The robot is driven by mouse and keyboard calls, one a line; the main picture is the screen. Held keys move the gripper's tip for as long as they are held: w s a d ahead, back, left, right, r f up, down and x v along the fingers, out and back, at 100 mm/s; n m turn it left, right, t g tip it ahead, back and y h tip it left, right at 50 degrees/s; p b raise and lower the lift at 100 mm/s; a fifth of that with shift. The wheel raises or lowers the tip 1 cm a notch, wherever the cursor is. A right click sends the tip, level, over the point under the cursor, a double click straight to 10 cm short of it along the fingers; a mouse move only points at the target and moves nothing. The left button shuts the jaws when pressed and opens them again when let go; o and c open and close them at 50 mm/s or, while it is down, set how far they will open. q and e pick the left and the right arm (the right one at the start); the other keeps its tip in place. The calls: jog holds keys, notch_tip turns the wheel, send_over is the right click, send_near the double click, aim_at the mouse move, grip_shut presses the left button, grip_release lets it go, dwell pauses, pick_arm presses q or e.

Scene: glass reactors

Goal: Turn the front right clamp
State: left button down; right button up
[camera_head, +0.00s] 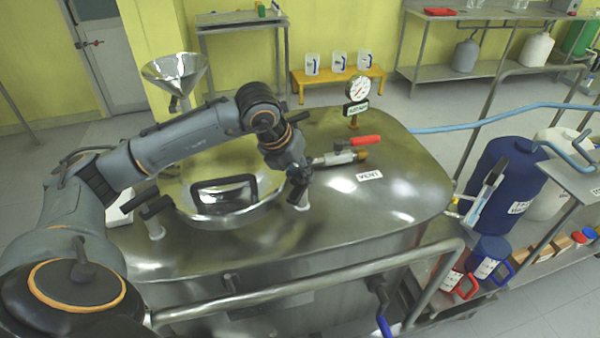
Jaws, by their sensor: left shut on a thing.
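The steel reactor top (400,200) fills the middle of the head view. It carries a round hatch lid (215,215) with a black handle (224,182). The front right clamp (303,204) stands at the lid's right edge; its pale lower post shows, and its dark upper part is mostly hidden by my gripper. My left gripper (299,183) reaches over the lid from the left, points down and is shut on this clamp. The front left clamp (155,222) has a black knob and stands at the lid's left edge. My right gripper is not in view.
A vent valve with a red handle (365,141) lies close to the right of my left gripper. A pressure gauge (359,88) stands behind it. A steel funnel (174,72) rises at the back left. A steel rail (300,287) runs along the front.

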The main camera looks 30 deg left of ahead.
pick_arm(q)
jog(key=m+h+b, duration=0.1)
jog(key=m, duration=0.1)
jog(key=shift+a+f+m, duration=0.1)
jog(key=shift+f+m, duration=0.05)
jog(key=shift+m, duration=0.15)
jog(key=m+g+h+b, duration=0.1)
jog(key=m, duration=0.2)
jog(key=shift+w+a+m, duration=0.1)
jog(key=shift+m, duration=0.2)
jog(key=m+g, duration=0.1)
jog(key=m, duration=0.2)
jog(key=m+g+h, duration=0.1)
jog(key=m, duration=0.2)
jog(key=shift+w+a+r+g+h+p, duration=0.15)
jog(key=shift+w+r+g+h+p, duration=0.05)
jog(key=shift+g+h+p, duration=0.15)
jog(key=m+g, duration=0.2)
jog(key=m, duration=0.3)
jog(key=shift+w+a, duration=0.1)
jog(key=shift+f+m, duration=0.1)
jog(key=shift+m, duration=0.2)
jog(key=c, duration=1.2)
grip_release()
jog(key=shift+o, duration=0.2)
jog(key=v, duration=1.2)
